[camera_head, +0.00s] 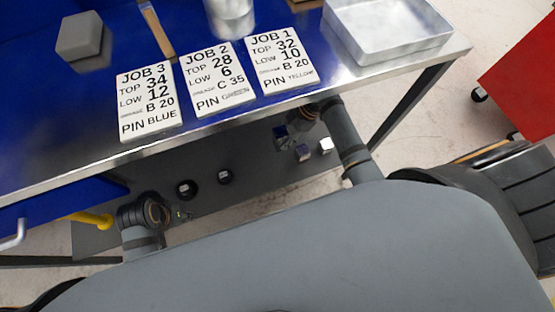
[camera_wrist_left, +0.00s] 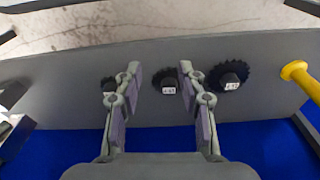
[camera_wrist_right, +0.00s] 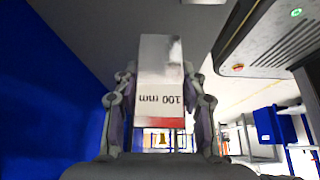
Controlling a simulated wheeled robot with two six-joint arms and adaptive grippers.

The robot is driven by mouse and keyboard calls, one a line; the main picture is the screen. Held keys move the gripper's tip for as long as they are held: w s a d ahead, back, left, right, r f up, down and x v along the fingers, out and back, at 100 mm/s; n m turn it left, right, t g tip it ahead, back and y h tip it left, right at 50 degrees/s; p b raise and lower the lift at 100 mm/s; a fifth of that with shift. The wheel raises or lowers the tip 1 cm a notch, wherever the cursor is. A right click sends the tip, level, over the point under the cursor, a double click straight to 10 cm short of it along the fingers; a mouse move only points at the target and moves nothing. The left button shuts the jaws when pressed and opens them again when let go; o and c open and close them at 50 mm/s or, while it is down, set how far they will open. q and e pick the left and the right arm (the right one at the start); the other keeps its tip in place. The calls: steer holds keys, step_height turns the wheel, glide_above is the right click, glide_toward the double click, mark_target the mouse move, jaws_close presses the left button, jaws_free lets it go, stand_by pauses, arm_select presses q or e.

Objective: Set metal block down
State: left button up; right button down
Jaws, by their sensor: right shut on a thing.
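A metal block (camera_wrist_right: 160,75) with a white "100 mm" label and a red band is between the fingers of my right gripper (camera_wrist_right: 160,115) in the right wrist view. The fingers are shut on its sides. In the head view my right gripper (camera_head: 292,135) is below the table's front edge, partly hidden by the arm. My left gripper (camera_wrist_left: 157,80) is open and empty in the left wrist view, its fingers apart above a grey surface with black round pieces. What lies beneath the held block is hidden.
On the blue tabletop stand a grey block (camera_head: 84,40), job cards (camera_head: 150,100), a metal cylinder (camera_head: 230,18) and a metal tray (camera_head: 390,50). A yellow post (camera_wrist_left: 300,72) is near my left gripper.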

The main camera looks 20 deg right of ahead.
steer(key=s+a+f, duration=0.1)
steer(key=f, duration=0.1)
steer(key=s+a+f+b, duration=0.1)
steer(key=s+f, duration=0.1)
steer(key=f, duration=0.1)
steer(key=shift+s+a+f+b, duration=0.3)
steer(key=shift+a, duration=0.1)
steer(key=f, duration=0.1)
steer(key=f+b, duration=0.1)
steer(key=shift+s+a+f, duration=0.15)
steer(key=shift+s+f, duration=0.05)
steer(key=shift+f, duration=0.15)
arm_select(q)
steer(key=shift+t+h, duration=0.4)
steer(key=shift+t, duration=0.5)
steer(key=f, duration=0.1)
steer(key=d+f, duration=0.1)
steer(key=w+f, duration=0.1)
steer(key=f, duration=0.1)
steer(key=shift+d, duration=0.25)
arm_select(e)
steer(key=shift+f, duration=0.35)
arm_select(q)
steer(key=shift+f, duration=0.1)
arm_select(e)
steer(key=shift+f, duration=0.1)
steer(key=c, duration=0.7)
jaws_free()
steer(key=shift+c, duration=0.2)
